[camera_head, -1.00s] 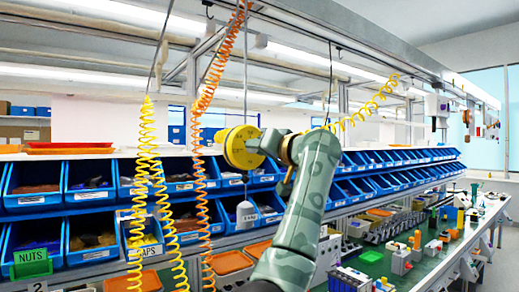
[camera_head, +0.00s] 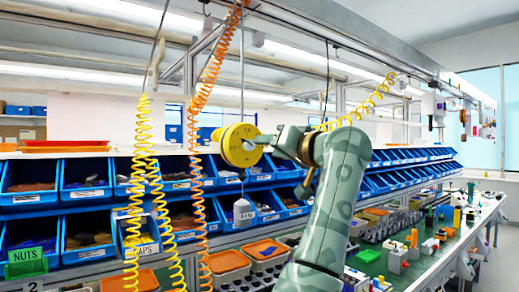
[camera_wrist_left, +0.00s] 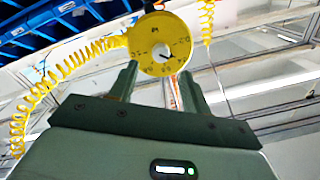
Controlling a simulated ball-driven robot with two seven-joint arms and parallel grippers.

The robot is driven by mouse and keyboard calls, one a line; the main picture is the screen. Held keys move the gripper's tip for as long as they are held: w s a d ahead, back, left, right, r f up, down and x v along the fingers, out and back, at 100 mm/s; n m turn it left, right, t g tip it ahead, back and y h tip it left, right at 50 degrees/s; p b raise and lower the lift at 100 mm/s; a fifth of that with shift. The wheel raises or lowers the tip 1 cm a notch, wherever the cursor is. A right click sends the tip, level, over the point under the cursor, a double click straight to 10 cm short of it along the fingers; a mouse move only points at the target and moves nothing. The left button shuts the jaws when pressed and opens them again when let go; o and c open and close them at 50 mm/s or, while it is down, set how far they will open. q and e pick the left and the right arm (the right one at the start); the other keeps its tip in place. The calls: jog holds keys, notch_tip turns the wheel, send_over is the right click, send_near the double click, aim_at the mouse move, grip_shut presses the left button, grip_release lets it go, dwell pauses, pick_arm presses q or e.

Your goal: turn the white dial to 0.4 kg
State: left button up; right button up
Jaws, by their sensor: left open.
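The yellow round scale (camera_head: 240,146) hangs on a cable, with the white dial (camera_head: 247,145) on the face toward my arm. In the left wrist view, the yellow scale (camera_wrist_left: 142,47) shows numbers around the white dial (camera_wrist_left: 167,50), which has a small dark pointer mark near its centre. The exact reading is too small to tell. My left gripper (camera_head: 270,142) is just right of the dial in the head view. In the wrist view it is open and empty (camera_wrist_left: 158,70), its fingers pointing at the scale's lower edge. My right gripper is not in view.
A grey weight (camera_head: 243,211) hangs below the scale. Orange (camera_head: 200,100) and yellow (camera_head: 145,170) coiled hoses hang at the left. Blue bins (camera_head: 85,195) line the rack behind. A green workbench (camera_head: 420,262) with parts stands at the right.

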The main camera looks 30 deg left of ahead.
pick_arm(q)
jog(key=v, duration=1)
